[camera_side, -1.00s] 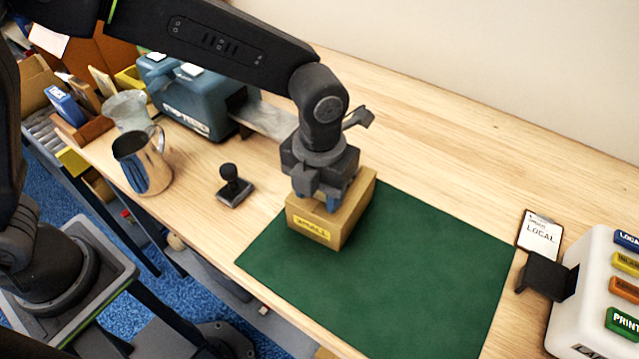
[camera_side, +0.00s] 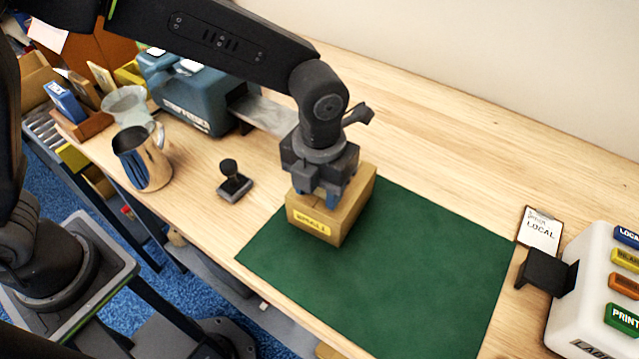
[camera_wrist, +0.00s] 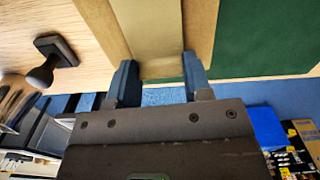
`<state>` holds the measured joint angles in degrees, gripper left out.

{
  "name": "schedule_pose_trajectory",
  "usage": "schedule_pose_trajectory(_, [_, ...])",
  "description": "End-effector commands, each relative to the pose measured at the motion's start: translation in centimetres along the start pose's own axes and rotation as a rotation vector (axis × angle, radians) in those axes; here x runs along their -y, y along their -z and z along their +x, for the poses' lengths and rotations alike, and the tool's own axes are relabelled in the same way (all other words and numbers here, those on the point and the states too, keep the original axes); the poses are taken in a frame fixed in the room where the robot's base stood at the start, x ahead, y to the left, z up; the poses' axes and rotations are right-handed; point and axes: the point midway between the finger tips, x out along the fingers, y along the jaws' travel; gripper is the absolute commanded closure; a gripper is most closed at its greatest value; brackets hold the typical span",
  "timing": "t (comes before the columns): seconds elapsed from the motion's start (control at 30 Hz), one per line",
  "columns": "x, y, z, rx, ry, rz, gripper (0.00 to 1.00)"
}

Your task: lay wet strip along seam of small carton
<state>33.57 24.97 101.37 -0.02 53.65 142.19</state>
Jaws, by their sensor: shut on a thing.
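The small carton (camera_side: 354,218), brown with a yellow label, sits on the left corner of the green mat (camera_side: 420,270). The strip (camera_wrist: 152,28) is a paler tan band running along the carton top (camera_wrist: 200,30) in the wrist view. My gripper (camera_wrist: 155,82) is at the carton's near top edge, with its blue fingertips on either side of the strip's near end, shut on it. In the side view my gripper (camera_side: 325,197) covers much of the carton top, and I cannot make out the strip there.
A blue-grey dispenser (camera_side: 190,95) stands behind left, with a steel jug (camera_side: 146,160) and a black hand stamp (camera_side: 234,182) in front. A white label printer (camera_side: 595,300) and a card (camera_side: 540,230) are at right. The mat's right part is clear.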

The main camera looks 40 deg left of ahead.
Motion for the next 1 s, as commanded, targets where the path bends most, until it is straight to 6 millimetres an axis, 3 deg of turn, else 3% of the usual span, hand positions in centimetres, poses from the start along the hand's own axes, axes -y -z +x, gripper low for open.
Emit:
schedule_pose_trajectory(0.03, [0.0, 0.0, 0.0, 0.000, 0.000, 0.000, 0.68])
schedule_pose_trajectory(0.07, [0.0, 0.0, 0.0, 0.000, 0.000, 0.000, 0.53])
schedule_pose_trajectory(0.37, [0.0, 0.0, 0.0, 0.000, 0.000, 0.000, 0.25])
schedule_pose_trajectory(0.63, [0.0, 0.0, -0.2, 0.001, 0.001, 0.000, 0.25])
schedule_pose_trajectory(1.0, [0.0, 0.0, -2.2, 0.001, 0.001, 0.000, 0.25])
